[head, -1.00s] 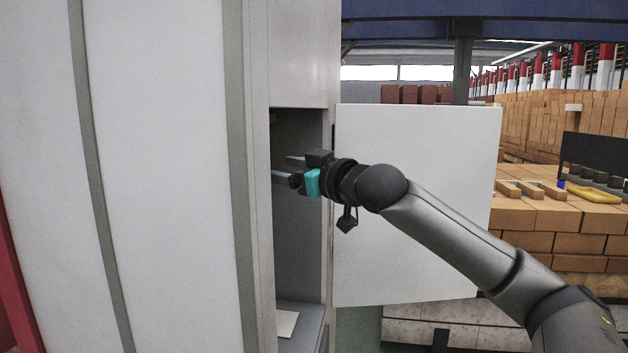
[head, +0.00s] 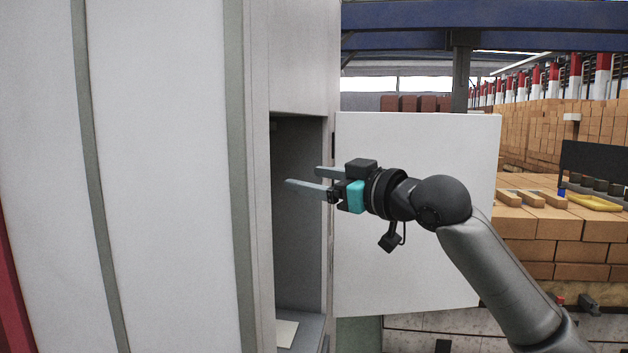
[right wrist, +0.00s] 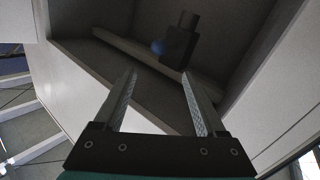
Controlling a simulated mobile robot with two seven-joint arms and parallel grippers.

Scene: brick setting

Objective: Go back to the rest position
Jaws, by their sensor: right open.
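My right gripper (head: 305,179) is open and empty in front of the open cabinet compartment, its fingers pointing left toward the opening. In the right wrist view my two fingers (right wrist: 160,95) stand apart with nothing between them. Beyond them that view shows the inside of a compartment with a dark block-shaped object (right wrist: 180,40) in it. My left gripper is not in the head view.
A white cabinet (head: 165,170) fills the left. Its open white door (head: 420,275) stands behind my right arm. A pale flat item (head: 287,333) lies at the compartment's bottom. Stacked bricks (head: 555,240) and a yellow tray (head: 597,204) are at the right.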

